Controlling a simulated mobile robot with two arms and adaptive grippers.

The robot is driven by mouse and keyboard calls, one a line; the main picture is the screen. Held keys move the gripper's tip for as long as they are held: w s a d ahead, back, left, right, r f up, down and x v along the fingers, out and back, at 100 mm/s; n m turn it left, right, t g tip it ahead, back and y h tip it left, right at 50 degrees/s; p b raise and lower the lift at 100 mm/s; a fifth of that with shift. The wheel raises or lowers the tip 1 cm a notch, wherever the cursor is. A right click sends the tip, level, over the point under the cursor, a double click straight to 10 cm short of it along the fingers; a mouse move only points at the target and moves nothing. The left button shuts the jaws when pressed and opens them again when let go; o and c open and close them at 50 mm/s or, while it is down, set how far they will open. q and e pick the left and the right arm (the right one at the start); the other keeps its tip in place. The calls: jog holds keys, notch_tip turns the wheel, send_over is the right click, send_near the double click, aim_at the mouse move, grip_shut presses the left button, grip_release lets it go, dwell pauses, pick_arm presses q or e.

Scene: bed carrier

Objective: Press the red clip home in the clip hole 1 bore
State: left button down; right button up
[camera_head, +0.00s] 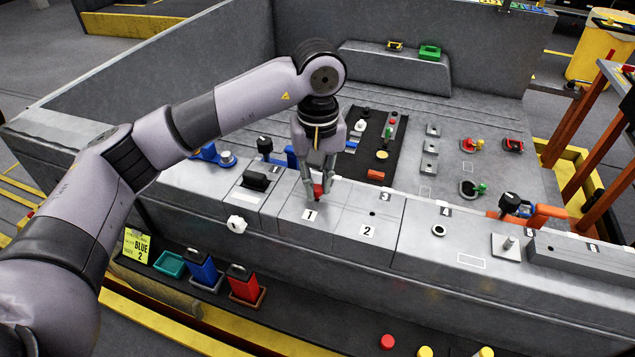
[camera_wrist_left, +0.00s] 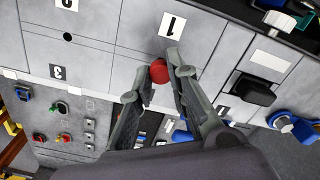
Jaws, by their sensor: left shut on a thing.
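The red clip (camera_head: 318,190) is between the fingertips of my left gripper (camera_head: 319,188), at the top surface of the bed panel just behind the white label 1 (camera_head: 310,215). In the left wrist view the red clip (camera_wrist_left: 159,71) shows as a round red head at the fingertips of my left gripper (camera_wrist_left: 160,72), close to label 1 (camera_wrist_left: 171,25). The fingers are shut on it. The clip hole 1 bore is hidden under the clip and fingers, so I cannot tell how deep the clip sits. My right gripper is in neither view.
Label 2 (camera_head: 368,231) and a dark hole (camera_head: 372,213) lie right of the clip. A black block (camera_head: 255,181) and a white hex knob (camera_head: 236,224) are at left. A dark tray (camera_head: 372,150) with small parts lies behind. Red and blue blocks stand on the lower ledge.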

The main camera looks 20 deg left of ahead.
aim_at(318, 187)
pick_arm(q)
jog(key=shift+r+b, duration=0.1)
jog(key=shift+b, duration=0.75)
dwell(1.7)
jog(key=shift+f+b, duration=0.85)
jog(key=shift+f, duration=0.05)
jog(key=c, duration=1.4)
grip_release()
jog(key=shift+c, duration=0.2)
jog(key=shift+r, duration=0.1)
notch_tip(318, 187, up, 12)
jog(key=shift+c, duration=0.5)
